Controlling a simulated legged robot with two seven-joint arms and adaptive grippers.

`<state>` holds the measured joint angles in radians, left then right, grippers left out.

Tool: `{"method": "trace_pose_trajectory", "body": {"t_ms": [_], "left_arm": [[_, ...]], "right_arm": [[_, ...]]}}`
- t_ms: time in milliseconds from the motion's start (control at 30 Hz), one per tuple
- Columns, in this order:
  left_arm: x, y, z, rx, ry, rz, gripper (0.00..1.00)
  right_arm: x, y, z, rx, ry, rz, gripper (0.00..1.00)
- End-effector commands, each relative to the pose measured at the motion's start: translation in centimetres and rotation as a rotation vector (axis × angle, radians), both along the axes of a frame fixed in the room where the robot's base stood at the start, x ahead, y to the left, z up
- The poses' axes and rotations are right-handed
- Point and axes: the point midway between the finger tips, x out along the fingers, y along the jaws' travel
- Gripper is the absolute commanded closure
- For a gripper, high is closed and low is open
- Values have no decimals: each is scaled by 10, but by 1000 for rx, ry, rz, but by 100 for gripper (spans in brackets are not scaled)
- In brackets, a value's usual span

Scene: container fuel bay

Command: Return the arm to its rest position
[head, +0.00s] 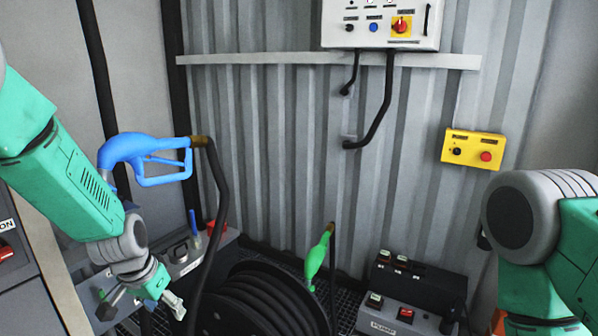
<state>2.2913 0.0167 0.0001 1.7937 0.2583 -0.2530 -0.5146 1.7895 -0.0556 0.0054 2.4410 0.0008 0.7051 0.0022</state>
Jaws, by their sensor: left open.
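My left arm (75,185) comes in from the left and reaches down. Its gripper (145,300) is open and empty at the lower left, with its fingers spread and pointing down. It is below the blue fuel nozzle (135,150), which hangs on the left, and left of the black hose reel (260,300). It appears to touch neither, though the exact depth gap is hard to judge. My right arm (540,250) is at the right edge, and its gripper is out of the picture.
A pump control box (400,312) is at the lower middle. A yellow button box (472,149) and a white panel (380,22) are on the corrugated wall (270,130). A black hose (222,200) hangs close to my left gripper's right.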

Motion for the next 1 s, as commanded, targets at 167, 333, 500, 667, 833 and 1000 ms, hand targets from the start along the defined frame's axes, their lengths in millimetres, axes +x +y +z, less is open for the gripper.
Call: {"method": "trace_pose_trajectory", "body": {"t_ms": [167,333,500,667,833,1000], "left_arm": [[-88,6,-121,60,77,69,48],[-188,11,-207,84,137,121,48],[-281,9,-254,71,183,167,48],[-333,2,-265,54,205,195,48],[-345,-2,-264,49,207,206,48],[-344,-2,-263,48,206,206,48]], "right_arm": [[0,-1,-30,-1,0,-2,60],[0,-1,-54,-1,0,-2,60],[-1,-1,-75,-1,0,-1,60],[-1,-1,-85,0,0,-1,60],[-1,-1,-86,0,0,-1,60],[0,-2,-85,-1,0,-1,60]]}}
